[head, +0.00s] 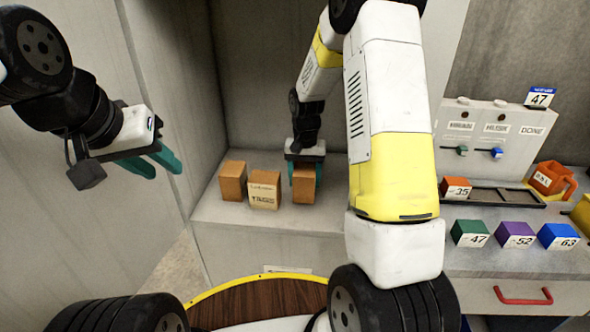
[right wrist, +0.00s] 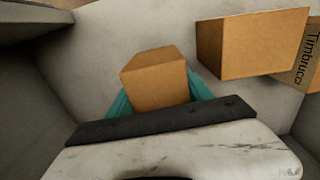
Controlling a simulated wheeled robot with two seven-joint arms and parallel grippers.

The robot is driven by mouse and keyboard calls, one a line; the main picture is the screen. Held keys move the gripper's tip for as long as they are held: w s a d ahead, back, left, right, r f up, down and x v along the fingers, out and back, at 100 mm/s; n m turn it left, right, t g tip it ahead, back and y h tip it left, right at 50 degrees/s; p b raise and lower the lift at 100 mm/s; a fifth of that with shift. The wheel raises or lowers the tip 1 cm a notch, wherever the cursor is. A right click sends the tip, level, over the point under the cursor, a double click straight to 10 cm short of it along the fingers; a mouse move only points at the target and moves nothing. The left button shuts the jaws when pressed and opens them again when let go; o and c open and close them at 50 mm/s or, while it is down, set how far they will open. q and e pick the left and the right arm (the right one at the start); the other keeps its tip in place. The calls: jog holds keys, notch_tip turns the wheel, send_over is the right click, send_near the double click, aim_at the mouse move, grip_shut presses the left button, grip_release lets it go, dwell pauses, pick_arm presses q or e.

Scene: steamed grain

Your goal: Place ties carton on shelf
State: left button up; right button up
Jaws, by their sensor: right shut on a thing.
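My right gripper (head: 304,170) is at the shelf (head: 225,212), shut on a brown carton (head: 303,188). That carton also shows between the teal fingers in the right wrist view (right wrist: 157,82). It is upright at the shelf surface; I cannot tell whether it touches it. Two other brown cartons stand to its left, a labelled carton (head: 264,190) and a plain-faced carton (head: 232,182). No ties label can be read on the held carton. My left gripper (head: 160,160) is empty at the far left, its teal fingers seen side-on.
A panel with sliders (head: 490,135) stands right, above a counter with green (head: 470,233), purple (head: 515,235) and blue (head: 559,236) numbered blocks. An orange container (head: 545,180) is behind them. Walls close in the shelf at left and back. A round wooden top (head: 270,300) is in front.

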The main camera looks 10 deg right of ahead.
jog(key=shift+f, duration=0.6)
jog(key=shift+f, duration=0.15)
jog(key=o, duration=1.7)
